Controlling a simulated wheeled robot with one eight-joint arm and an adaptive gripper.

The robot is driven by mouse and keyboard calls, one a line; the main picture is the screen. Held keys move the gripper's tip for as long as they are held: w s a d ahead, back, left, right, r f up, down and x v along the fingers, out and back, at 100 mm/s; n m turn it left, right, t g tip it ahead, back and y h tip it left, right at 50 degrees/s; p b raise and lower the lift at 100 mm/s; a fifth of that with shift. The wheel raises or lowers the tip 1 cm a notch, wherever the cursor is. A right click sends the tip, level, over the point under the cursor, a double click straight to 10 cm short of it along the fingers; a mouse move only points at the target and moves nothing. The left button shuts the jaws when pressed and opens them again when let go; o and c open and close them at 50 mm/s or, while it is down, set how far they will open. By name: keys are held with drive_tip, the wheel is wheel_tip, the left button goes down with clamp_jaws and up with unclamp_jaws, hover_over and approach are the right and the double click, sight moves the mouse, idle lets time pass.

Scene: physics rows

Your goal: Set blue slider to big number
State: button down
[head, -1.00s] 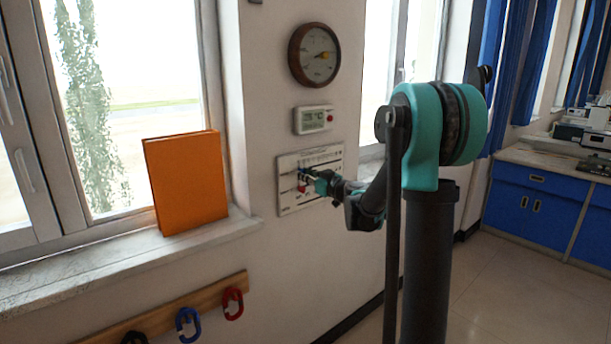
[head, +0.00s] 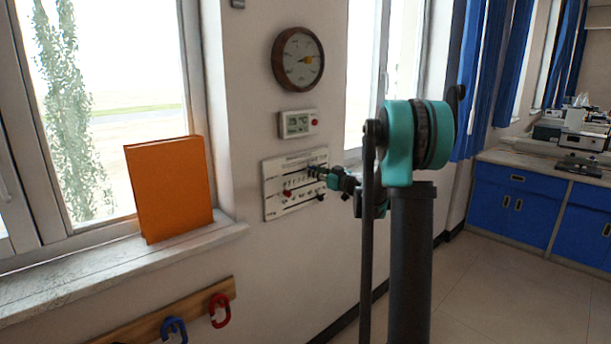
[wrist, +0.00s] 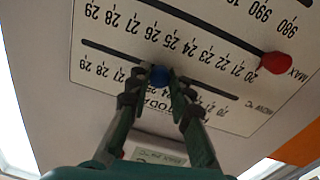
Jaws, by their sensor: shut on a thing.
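A white scale board (head: 270,204) hangs on the wall with horizontal slots and printed numbers; it also shows upside down in the wrist view (wrist: 95,20). The blue slider (wrist: 158,76) is a small round knob on a slot, near the middle of its scale in the wrist view. The number 29 is at the left end of that scale there; the digits behind my fingers are hidden. My gripper (wrist: 157,82) is shut on the blue slider, one finger on each side. In the head view my gripper (head: 313,171) is at the board's upper right part.
A red slider (wrist: 278,63) sits on another slot. A dark knob (head: 320,197) is at the board's lower right. A digital thermometer (head: 298,123) and a round dial (head: 298,59) hang above. An orange book (head: 170,188) stands on the windowsill (head: 60,287).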

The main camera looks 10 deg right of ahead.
drive_tip(key=c, duration=1.3)
unclamp_jaws()
drive_tip(key=shift+c, duration=0.2)
drive_tip(key=v, duration=1.2)
